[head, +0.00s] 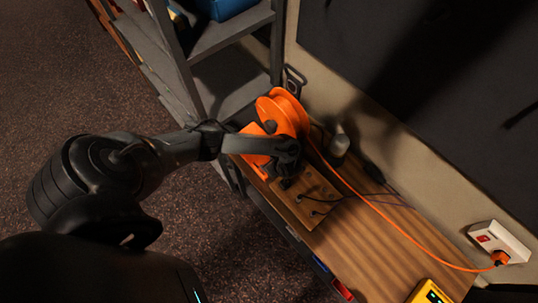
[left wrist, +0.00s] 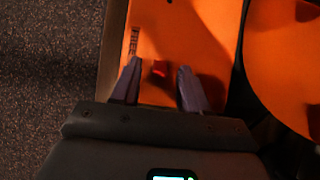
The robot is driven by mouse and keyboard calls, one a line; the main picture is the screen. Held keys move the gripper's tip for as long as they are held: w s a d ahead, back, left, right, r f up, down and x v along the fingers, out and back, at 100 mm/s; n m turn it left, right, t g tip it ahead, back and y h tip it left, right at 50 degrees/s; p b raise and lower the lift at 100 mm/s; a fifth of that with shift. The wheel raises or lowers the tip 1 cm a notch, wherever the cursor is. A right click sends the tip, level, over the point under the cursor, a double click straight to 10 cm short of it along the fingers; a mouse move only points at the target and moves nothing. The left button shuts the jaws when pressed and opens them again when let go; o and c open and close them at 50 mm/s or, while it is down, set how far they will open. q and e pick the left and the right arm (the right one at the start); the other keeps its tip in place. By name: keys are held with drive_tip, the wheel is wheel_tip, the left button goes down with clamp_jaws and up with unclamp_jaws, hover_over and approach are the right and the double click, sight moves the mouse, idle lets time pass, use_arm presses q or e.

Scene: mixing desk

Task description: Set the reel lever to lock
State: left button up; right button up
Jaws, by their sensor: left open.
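The orange cable reel (head: 287,110) stands on the wooden desk beside the shelf. Its orange base plate (left wrist: 200,35) fills the middle of the left wrist view, with dark lettering that seems to read FREE (left wrist: 133,40). A small red piece (left wrist: 158,68), which looks like the lever's tip, shows between my left fingers. My left gripper (left wrist: 159,66) is open, with one finger on each side of it; I cannot tell whether either touches. In the head view my left gripper (head: 287,158) is over the reel's front and hides the lever. My right gripper is not in view.
An orange cable (head: 375,210) runs from the reel to a white wall socket (head: 498,243). A wooden box with dark leads (head: 308,196) is close to my gripper. A yellow device (head: 430,293) is at the near end. The desk's middle (head: 345,245) is clear.

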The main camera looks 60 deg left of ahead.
use_arm(q)
drive_tip(key=shift+r, duration=0.1)
drive_tip(key=p+v, duration=0.5)
drive_tip(key=v, duration=0.5)
drive_tip(key=shift+d+r, duration=0.2)
drive_tip(key=shift+d, duration=0.1)
drive_tip(key=shift+w, duration=0.1)
